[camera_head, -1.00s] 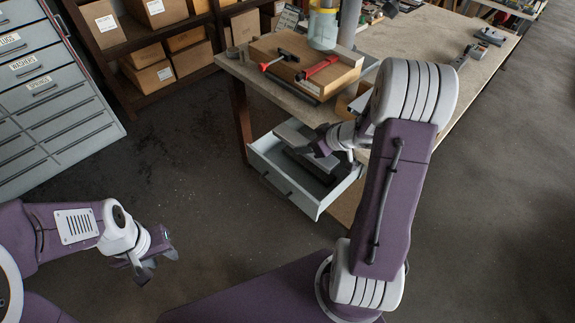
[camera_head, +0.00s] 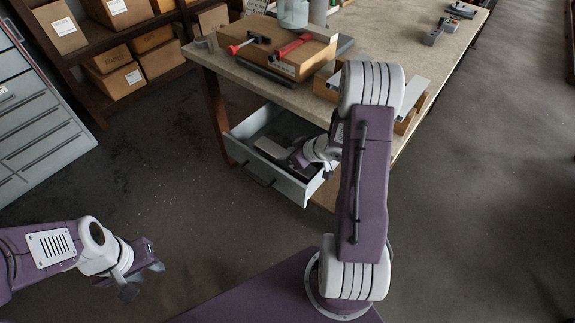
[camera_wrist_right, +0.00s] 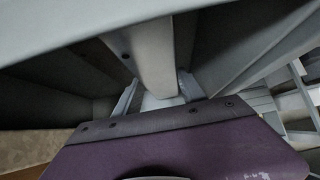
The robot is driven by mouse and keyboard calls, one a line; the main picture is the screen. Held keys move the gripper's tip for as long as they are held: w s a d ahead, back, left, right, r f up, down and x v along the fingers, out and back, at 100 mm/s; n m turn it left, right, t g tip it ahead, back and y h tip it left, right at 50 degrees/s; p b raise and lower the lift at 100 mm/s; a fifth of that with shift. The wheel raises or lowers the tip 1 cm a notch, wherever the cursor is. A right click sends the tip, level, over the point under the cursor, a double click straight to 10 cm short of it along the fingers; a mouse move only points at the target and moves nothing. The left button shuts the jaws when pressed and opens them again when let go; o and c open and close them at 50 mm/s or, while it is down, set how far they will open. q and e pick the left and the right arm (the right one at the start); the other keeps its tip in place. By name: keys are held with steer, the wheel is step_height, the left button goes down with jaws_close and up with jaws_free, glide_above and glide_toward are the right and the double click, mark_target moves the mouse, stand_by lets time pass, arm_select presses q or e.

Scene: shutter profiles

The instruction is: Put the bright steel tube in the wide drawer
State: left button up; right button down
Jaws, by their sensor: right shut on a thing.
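The steel tube (camera_head: 273,148) is a pale grey square bar, partly hidden by my gripper. It sits within the outline of the pulled-out grey drawer (camera_head: 262,178) under the workbench. My right gripper (camera_head: 297,160) is shut on the tube at the drawer. In the right wrist view the tube (camera_wrist_right: 153,62) stands between the two fingers (camera_wrist_right: 158,97), with grey drawer walls around it. I cannot tell whether the tube touches the drawer floor. My left gripper (camera_head: 142,277) is open and empty over the floor at lower left.
A grey cabinet (camera_head: 45,130) and a shelf of boxes (camera_head: 125,55) stand at left. The floor between is clear.

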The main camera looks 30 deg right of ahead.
steer(key=shift+f+b, duration=0.85)
steer(key=shift+f, duration=1)
steer(key=shift+f, duration=0.1)
steer(key=c, duration=0.9)
jaws_free()
steer(key=shift+c, duration=0.2)
steer(key=shift+r, duration=0.25)
steer(key=p+v, duration=0.4)
steer(key=v, duration=0.7)
steer(key=shift+s+d+r, duration=0.15)
steer(key=shift+s+r, duration=0.1)
steer(key=shift+s, duration=0.15)
